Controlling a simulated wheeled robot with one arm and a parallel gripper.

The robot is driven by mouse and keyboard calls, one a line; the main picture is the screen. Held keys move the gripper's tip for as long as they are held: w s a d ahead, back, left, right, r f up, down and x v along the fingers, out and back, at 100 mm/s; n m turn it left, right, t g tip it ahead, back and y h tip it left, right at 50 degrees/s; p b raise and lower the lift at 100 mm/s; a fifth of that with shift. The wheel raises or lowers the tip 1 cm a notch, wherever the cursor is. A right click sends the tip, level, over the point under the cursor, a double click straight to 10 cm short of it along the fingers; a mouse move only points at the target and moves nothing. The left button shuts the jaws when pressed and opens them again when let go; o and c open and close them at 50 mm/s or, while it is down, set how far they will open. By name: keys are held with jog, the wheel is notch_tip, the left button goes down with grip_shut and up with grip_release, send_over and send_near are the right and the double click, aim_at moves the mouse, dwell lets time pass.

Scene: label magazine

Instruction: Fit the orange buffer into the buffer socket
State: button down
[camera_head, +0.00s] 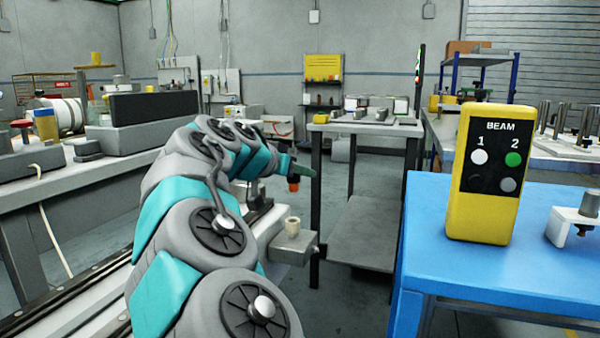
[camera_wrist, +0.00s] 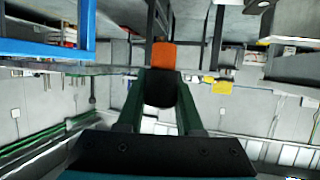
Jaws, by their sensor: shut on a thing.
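My gripper (camera_head: 293,172) is shut on the orange buffer (camera_head: 293,185), seen near the middle of the head view. The buffer hangs below the fingers, its orange end down. In the wrist view the buffer (camera_wrist: 162,54) shows an orange end and a dark body between my two green fingers (camera_wrist: 160,84). A cream, ring-topped socket (camera_head: 292,226), which looks like the buffer socket, stands on a grey block (camera_head: 293,248). In the head view it is below the buffer, with a visible gap between them. I cannot tell their difference in depth.
A dark-legged stand (camera_head: 366,128) is behind my gripper. A long bench (camera_head: 70,180) with equipment fills the left. Floor between them is open.

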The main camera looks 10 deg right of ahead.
jog(key=shift+a, duration=0.1)
jog(key=shift+s+f+b, duration=0.1)
jog(key=shift+f+b, duration=2.25)
jog(key=shift+f, duration=0.55)
jog(key=shift+f+b, duration=1.7)
jog(key=shift+c, duration=2.4)
grip_release()
jog(key=shift+s+a+r, duration=0.1)
jog(key=shift+a, duration=0.05)
jog(key=v, duration=0.7)
jog(key=shift+s+a+r+p, duration=0.15)
jog(key=shift+a+p, duration=0.05)
jog(key=shift+p, duration=0.1)
